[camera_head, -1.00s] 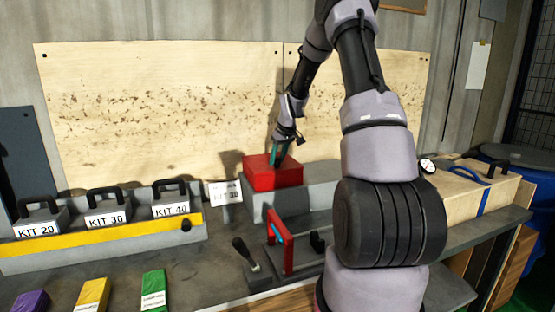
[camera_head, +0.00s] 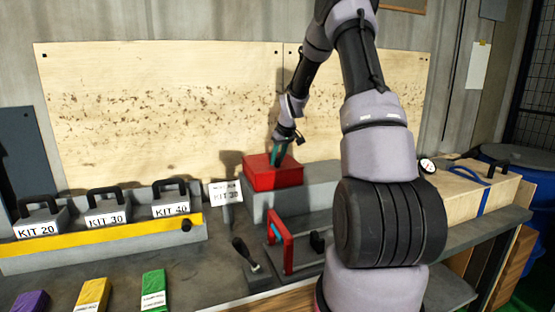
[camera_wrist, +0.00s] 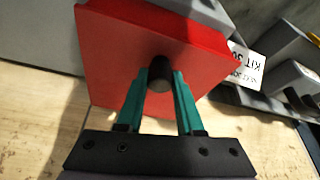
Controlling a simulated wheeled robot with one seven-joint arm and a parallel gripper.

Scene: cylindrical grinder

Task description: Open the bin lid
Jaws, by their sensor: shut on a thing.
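The bin lid (camera_head: 272,161) is the flat red top of a red box on a grey block, at the back of the bench in the head view. In the wrist view the red lid (camera_wrist: 120,52) fills the upper middle, with a dark round knob (camera_wrist: 160,72) standing on it. My gripper (camera_head: 277,158) is at the top of the lid. In the wrist view my gripper's green fingers (camera_wrist: 160,92) are on both sides of the knob and shut on it. The lid appears to sit on the box, with no gap that I can make out.
A grey rack (camera_head: 110,244) with several kit cases stands at the left. A red-framed fixture (camera_head: 287,240) and a black-handled tool (camera_head: 246,256) are in front of the box. A sign (camera_head: 226,193) stands left of it. A plywood board (camera_head: 160,110) is behind.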

